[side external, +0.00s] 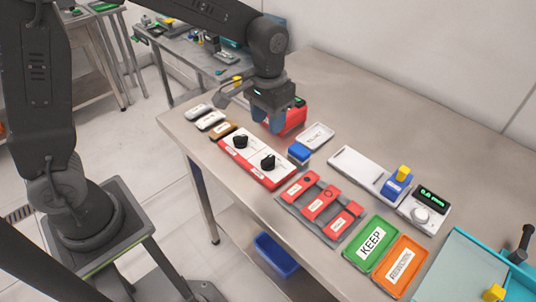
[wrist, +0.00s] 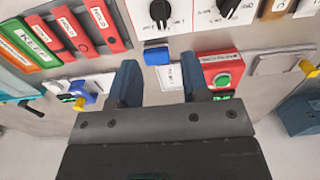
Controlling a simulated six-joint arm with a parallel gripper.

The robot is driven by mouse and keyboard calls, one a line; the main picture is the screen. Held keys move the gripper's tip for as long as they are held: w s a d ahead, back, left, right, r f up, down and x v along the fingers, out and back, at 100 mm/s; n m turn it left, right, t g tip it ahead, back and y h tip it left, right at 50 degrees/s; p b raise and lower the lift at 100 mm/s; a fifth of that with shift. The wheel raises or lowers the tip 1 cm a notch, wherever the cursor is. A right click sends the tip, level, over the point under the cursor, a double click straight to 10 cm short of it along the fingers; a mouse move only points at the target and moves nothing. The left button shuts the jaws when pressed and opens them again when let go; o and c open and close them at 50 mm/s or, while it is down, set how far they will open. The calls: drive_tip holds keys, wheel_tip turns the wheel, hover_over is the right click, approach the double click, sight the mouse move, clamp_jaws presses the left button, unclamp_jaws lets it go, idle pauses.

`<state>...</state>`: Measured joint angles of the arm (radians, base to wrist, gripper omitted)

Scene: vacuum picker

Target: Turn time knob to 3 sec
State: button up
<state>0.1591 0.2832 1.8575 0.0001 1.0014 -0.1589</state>
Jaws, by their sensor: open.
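A red-edged panel (side external: 284,178) carries two black knobs on white faces, a far one (side external: 240,141) and a near one (side external: 268,162). In the wrist view the knobs are at the top edge, one at left (wrist: 160,12) and one at right (wrist: 229,8). Their labels and dial marks are too small to read, so I cannot tell which is the time knob. My gripper (side external: 268,124) is open and empty, above the table behind the panel and apart from both knobs. Its spread blue fingers show in the wrist view (wrist: 160,80).
A red box with a green button (wrist: 222,80) is close by my gripper. A blue block (side external: 299,152) and a white labelled plate (side external: 316,136) lie beside the panel. Red labelled pieces (side external: 319,204), a green KEEP tray (side external: 371,242) and an orange tray (side external: 400,266) stand nearer the camera.

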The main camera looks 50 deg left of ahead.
sight(268, 158)
wheel_tip(268, 158, down, 11)
drive_tip(key=shift+f, duration=0.2)
idle(0.3)
clamp_jaws()
